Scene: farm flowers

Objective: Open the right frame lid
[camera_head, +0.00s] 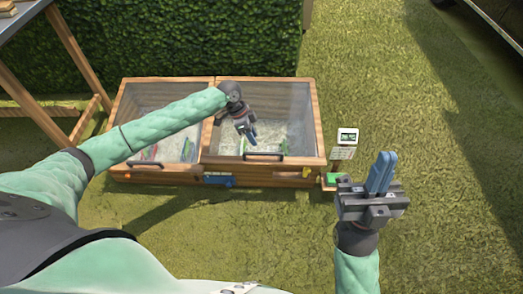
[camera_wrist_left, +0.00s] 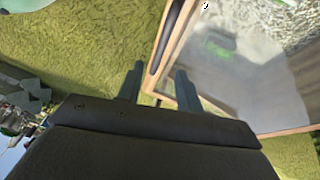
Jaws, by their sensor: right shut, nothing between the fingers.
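The right frame lid (camera_head: 321,125), glazed with a wooden border, lies closed on the right half of the wooden cold frame. Its dark bar handle (camera_head: 263,156) is on the front edge. My left gripper (camera_head: 252,138) is above the lid's front part, just behind the handle in the head view. In the left wrist view its two fingers (camera_wrist_left: 159,68) are apart and nothing is between them. A dark handle (camera_wrist_left: 164,40) and wooden edge show just beyond the fingertips. My right gripper (camera_head: 381,172) is shut and empty, right of the frame and pointing up.
The left lid (camera_head: 125,110) is closed, with its own handle (camera_head: 146,164). A small sign (camera_head: 345,143) stands right of the frame. A blue object (camera_head: 218,180) is at the frame's front.

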